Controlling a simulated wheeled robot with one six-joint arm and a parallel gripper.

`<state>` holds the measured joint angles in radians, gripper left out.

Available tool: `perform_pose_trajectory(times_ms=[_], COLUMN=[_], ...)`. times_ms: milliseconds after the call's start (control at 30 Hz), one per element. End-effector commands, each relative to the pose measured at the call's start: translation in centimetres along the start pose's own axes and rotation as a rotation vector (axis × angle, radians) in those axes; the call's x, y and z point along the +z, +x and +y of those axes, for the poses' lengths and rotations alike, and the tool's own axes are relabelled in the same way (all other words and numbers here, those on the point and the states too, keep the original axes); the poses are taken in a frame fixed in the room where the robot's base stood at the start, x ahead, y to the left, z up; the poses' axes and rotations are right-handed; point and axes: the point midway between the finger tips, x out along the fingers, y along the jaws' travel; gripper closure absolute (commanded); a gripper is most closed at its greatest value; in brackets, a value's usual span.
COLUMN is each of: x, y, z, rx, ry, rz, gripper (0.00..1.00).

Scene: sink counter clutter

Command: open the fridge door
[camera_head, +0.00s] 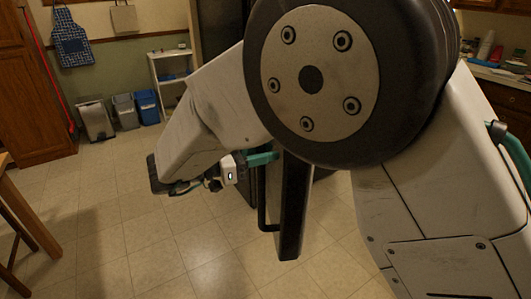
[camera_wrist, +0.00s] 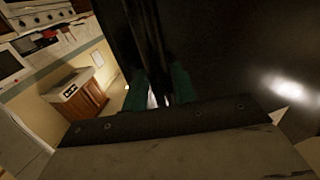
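The black fridge door (camera_head: 292,215) stands nearly edge-on in the head view, swung out, with floor on both sides of its lower end. Its dark handle (camera_head: 263,212) runs along the left side of the door. My gripper (camera_head: 262,157) is at the upper part of the handle, with a teal finger showing; my arm hides much of the area above. In the wrist view, the two teal fingers of my gripper (camera_wrist: 158,90) stand on either side of the dark handle bar, close against it. The dark door face (camera_wrist: 240,60) fills the right of that view.
Tiled floor (camera_head: 150,235) is open to the left and in front. A wooden table (camera_head: 22,215) is at the left edge. Bins (camera_head: 122,110) and a white shelf (camera_head: 172,72) stand by the back wall. A cluttered counter (camera_head: 505,72) is at the right.

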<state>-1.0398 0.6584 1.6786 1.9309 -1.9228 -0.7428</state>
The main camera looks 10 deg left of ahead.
Motion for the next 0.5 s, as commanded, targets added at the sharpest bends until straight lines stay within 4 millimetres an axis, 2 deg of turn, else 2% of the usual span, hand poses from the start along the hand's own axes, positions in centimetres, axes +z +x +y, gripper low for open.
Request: perform_pose_trajectory(times_ms=[167, 400, 500], x=[0.0, 0.1, 0.1], y=[-2.1, -6.1, -7.2], z=[-0.1, 0.0, 0.0], rx=[-0.002, -0.003, -0.005], ry=[0.001, -0.001, -0.001], rz=[0.0, -0.001, -0.002], gripper=[0.72, 0.72, 0.72])
